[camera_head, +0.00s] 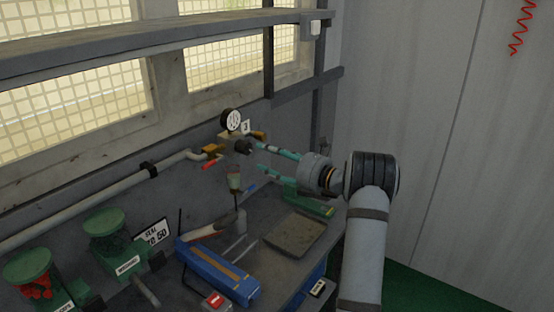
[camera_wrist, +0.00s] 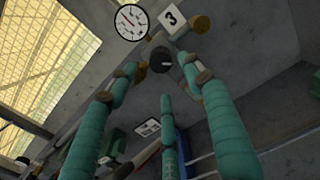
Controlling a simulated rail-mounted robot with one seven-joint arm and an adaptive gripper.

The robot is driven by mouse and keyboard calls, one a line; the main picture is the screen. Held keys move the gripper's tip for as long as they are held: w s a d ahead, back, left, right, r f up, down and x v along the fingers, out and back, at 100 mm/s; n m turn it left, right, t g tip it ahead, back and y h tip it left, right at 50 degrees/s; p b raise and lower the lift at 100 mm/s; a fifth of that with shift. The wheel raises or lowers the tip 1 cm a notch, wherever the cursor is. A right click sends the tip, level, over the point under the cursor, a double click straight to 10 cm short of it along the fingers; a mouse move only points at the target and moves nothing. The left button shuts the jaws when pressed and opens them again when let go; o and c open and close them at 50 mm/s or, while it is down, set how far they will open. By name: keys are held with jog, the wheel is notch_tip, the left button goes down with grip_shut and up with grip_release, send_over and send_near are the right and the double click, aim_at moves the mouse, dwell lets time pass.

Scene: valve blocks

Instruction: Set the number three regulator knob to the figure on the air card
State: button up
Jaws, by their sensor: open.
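The regulator sits on the pipe at the back wall, with a white number 3 plate (camera_head: 245,127) and a round gauge (camera_head: 231,120) above it. In the wrist view the 3 plate (camera_wrist: 172,19) and gauge (camera_wrist: 132,22) show at the top; the needle reading is too small to tell. The dark round knob (camera_head: 243,146) faces my gripper (camera_head: 262,159). In the wrist view the knob (camera_wrist: 160,60) lies between the teal fingertips of my open gripper (camera_wrist: 160,78); contact cannot be told. A white card (camera_head: 152,235) seems to read "SEAL TO 50"; I cannot tell if it is the air card.
A red-handled valve (camera_head: 209,164) is left of the regulator. A grey shelf (camera_head: 150,38) runs above.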

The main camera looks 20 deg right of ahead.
aim_at(249, 149)
jog(key=v, duration=0.3)
jog(key=shift+s, duration=0.1)
jog(key=x, duration=1.2)
jog(key=shift+a, duration=0.1)
jog(key=shift+r+m+p, duration=0.1)
jog(key=shift+m+p, duration=0.2)
jog(key=shift+p, duration=0.85)
